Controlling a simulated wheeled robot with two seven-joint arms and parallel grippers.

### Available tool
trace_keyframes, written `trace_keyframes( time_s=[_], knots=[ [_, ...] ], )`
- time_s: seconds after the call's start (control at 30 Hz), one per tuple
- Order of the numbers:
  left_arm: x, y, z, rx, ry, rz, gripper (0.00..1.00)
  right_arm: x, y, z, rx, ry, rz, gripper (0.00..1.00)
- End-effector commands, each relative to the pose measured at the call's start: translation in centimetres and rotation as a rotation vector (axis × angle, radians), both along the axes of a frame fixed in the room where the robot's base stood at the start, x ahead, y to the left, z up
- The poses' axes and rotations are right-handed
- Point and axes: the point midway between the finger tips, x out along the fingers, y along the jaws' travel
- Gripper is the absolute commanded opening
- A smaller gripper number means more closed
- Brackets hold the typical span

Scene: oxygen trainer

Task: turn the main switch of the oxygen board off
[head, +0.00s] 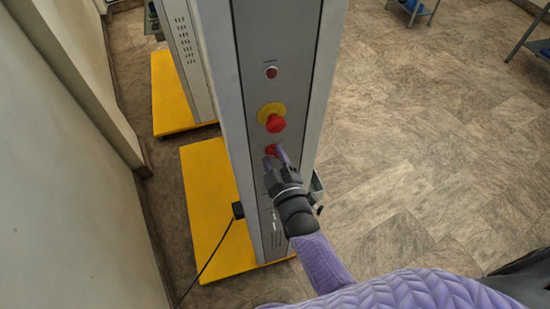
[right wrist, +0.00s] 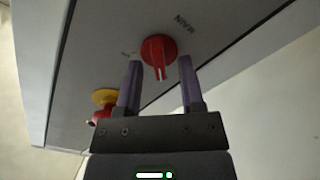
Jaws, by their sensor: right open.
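The oxygen board is a tall grey cabinet panel (head: 257,45). Its main switch is a red rotary knob (head: 271,149), partly hidden by my gripper in the head view. In the right wrist view the red knob (right wrist: 158,56) sits under the lettering "MAIN" (right wrist: 187,23). My right gripper (head: 275,154) is at the knob. In the right wrist view my right gripper (right wrist: 160,75) is open, with one finger on each side of the knob. I cannot tell whether the fingers touch it. My left gripper is not in view.
A red emergency button on a yellow collar (head: 276,124) is just above the main switch. A small red light or button (head: 271,72) is higher up. The cabinet stands on a yellow base (head: 205,190). A black cable (head: 208,262) runs down at left.

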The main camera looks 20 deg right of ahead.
Motion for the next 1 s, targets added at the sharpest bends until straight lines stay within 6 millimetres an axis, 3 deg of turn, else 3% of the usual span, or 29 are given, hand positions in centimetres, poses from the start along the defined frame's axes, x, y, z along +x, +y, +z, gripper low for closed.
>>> trace_keyframes(
  time_s=[0.17, 0.4, 0.53, 1.0],
  knots=[
    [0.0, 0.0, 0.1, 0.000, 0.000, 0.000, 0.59, -1.5, -0.1, -0.1, -0.001, 0.003, 0.000, 0.49],
    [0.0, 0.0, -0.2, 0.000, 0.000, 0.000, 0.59, -7.1, -0.2, -0.2, 0.000, 0.003, 0.000, 0.49],
    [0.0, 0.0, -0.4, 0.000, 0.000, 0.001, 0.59, -9.1, -0.3, -0.1, 0.000, 0.001, 0.000, 0.49],
    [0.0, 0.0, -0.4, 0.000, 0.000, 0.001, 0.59, -9.9, -0.3, 0.0, 0.000, 0.000, 0.000, 0.49]
  ],
)
